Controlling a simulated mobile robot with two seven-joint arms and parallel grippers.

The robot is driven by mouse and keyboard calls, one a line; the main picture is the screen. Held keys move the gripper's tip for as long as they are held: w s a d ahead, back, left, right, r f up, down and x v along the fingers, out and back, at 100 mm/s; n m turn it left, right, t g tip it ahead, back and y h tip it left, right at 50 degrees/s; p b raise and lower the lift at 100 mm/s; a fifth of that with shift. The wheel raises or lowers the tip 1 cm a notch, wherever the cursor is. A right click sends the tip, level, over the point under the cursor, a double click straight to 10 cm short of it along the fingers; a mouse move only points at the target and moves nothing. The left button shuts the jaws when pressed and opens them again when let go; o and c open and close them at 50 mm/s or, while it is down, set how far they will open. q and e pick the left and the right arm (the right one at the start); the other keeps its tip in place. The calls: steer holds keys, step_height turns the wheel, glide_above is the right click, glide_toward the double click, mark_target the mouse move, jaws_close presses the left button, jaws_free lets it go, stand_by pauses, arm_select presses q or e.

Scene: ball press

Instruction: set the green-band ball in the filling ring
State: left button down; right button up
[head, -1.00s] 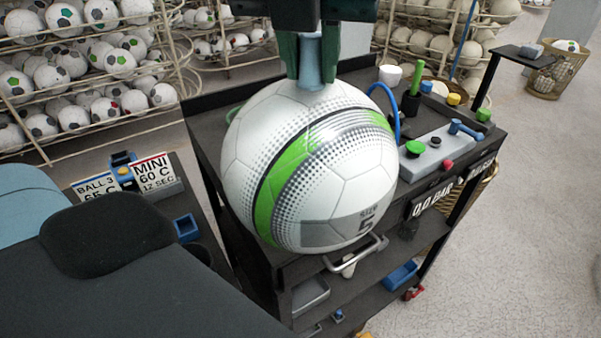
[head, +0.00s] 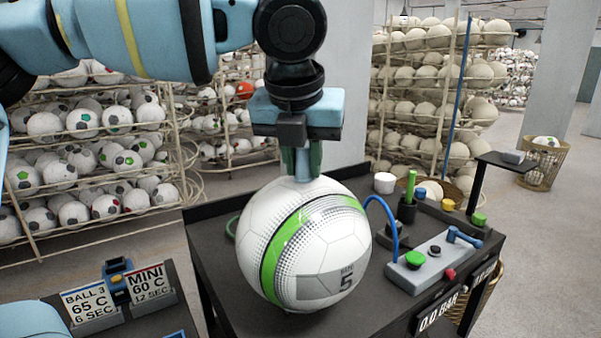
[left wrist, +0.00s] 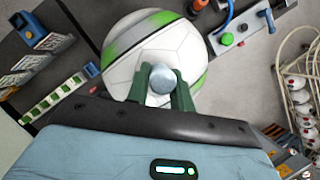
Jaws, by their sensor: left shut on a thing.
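The green-band ball (head: 325,245), white with grey dots and a grey label marked 5, is at the black cart top (head: 215,285) in the head view. My left gripper (head: 302,172) is above it, its green fingers shut on a pale blue-grey stem at the ball's top. In the left wrist view the fingers (left wrist: 163,88) close around this round stem, with the ball (left wrist: 150,55) behind. The ball hides what is under it, and I cannot tell whether it touches the cart. My right gripper is not in view.
Right of the ball stand a blue hose (head: 394,225), a grey control box (head: 432,262) with buttons and a green-handled tool (head: 410,188) in a black cup. Signs (head: 90,305) stand at lower left. Ball racks (head: 75,150) fill the back.

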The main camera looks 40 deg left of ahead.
arm_select(q)
steer(key=shift+w+a, duration=0.85)
steer(key=shift+w, duration=0.25)
steer(key=shift+w+a, duration=0.3)
steer(key=shift+w, duration=0.05)
steer(key=shift+w+a+f, duration=0.1)
steer(key=shift+w+f, duration=0.05)
steer(key=shift+f, duration=0.1)
steer(key=shift+f+p, duration=0.35)
steer(key=shift+f, duration=1.5)
steer(key=c, duration=1.2)
jaws_free()
steer(key=shift+c, duration=0.2)
steer(key=v, duration=1.2)
steer(key=shift+r, duration=0.2)
